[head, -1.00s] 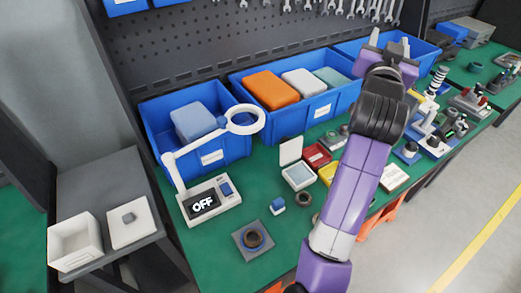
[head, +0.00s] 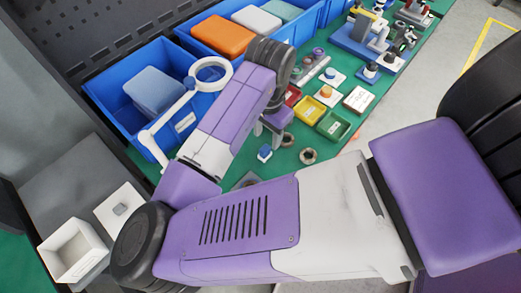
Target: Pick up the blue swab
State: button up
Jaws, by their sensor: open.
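A small white block with a blue part (head: 264,153), the likeliest blue swab, stands on the green bench top (head: 283,166) in the head view. Its shape is too small to make out exactly. My gripper (head: 268,133) is just above and behind it in the picture, pointing down and partly hidden by my own purple arm. The jaws are open, and I see nothing held between them. Whether the fingertips touch the block cannot be told.
A ring (head: 308,156) lies to the right. Yellow (head: 309,109) and green (head: 334,126) trays stand beyond it. A blue bin (head: 108,97) holds a grey-blue block (head: 155,90), near a ring-headed lamp (head: 210,70). A white open box (head: 72,250) sits at lower left.

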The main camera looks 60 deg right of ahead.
aim_at(265, 148)
jog(key=f, duration=0.3)
jog(key=f+p, duration=0.1)
jog(key=f, duration=0.3)
jog(key=shift+w+a+f, duration=0.2)
jog(key=shift+f, duration=0.1)
jog(key=shift+c, duration=0.2)
grip_shut()
